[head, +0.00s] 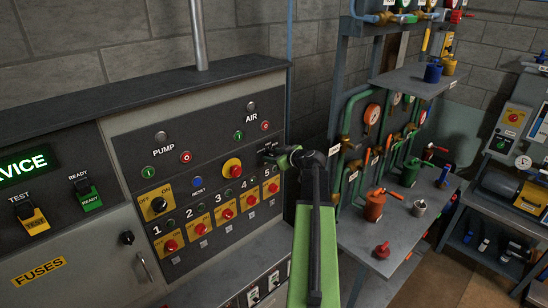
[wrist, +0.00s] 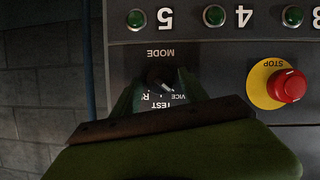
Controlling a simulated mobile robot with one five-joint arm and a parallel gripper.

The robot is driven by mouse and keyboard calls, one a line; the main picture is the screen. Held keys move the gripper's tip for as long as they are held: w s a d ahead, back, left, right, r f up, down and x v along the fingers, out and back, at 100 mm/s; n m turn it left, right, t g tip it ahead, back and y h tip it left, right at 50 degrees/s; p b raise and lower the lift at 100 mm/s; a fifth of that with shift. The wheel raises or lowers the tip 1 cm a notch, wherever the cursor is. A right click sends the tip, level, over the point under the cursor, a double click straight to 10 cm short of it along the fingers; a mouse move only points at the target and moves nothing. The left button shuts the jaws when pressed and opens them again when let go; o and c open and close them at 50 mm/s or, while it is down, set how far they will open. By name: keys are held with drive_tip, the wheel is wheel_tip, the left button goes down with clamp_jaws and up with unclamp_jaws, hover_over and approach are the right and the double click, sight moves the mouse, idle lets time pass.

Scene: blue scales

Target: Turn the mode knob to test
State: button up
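The mode knob (wrist: 160,76) is a small dark knob on the grey control panel, under an upside-down MODE label (wrist: 160,53) in the wrist view. Part of a TEST label (wrist: 163,107) and the letters VICE show beside it. The knob's pointer is too dark to read. My gripper (wrist: 161,84) has its green fingers on either side of the knob, apart, and contact cannot be made out. In the head view my gripper (head: 275,152) is at the panel's right side, below AIR, and mostly hides the knob. A green display (head: 25,164) at the left reads "VICE", cut off by the frame edge.
A red stop button on a yellow disc (head: 232,168) sits left of my gripper. A row of numbered red knobs (head: 226,214) lies below. A pipe rack (head: 345,125) and a bench with orange and green cans (head: 375,204) stand close on the right.

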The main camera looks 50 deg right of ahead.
drive_tip(key=c, duration=1)
drive_tip(key=shift+s+a, duration=0.1)
drive_tip(key=shift+a, duration=0.1)
clamp_jaws()
drive_tip(key=shift+d, duration=0.2)
drive_tip(key=shift+d+f+m+y, duration=0.1)
drive_tip(key=shift+d+m+y, duration=0.1)
drive_tip(key=shift+m+y, duration=0.9)
drive_tip(key=m+y+b, duration=0.1)
drive_tip(key=m, duration=0.2)
drive_tip(key=shift+d+f+y, duration=0.1)
drive_tip(key=shift+y, duration=0.3)
drive_tip(key=shift+m+t+y+b, duration=0.4)
drive_tip(key=shift+m+b, duration=0.05)
drive_tip(key=shift+m, duration=0.25)
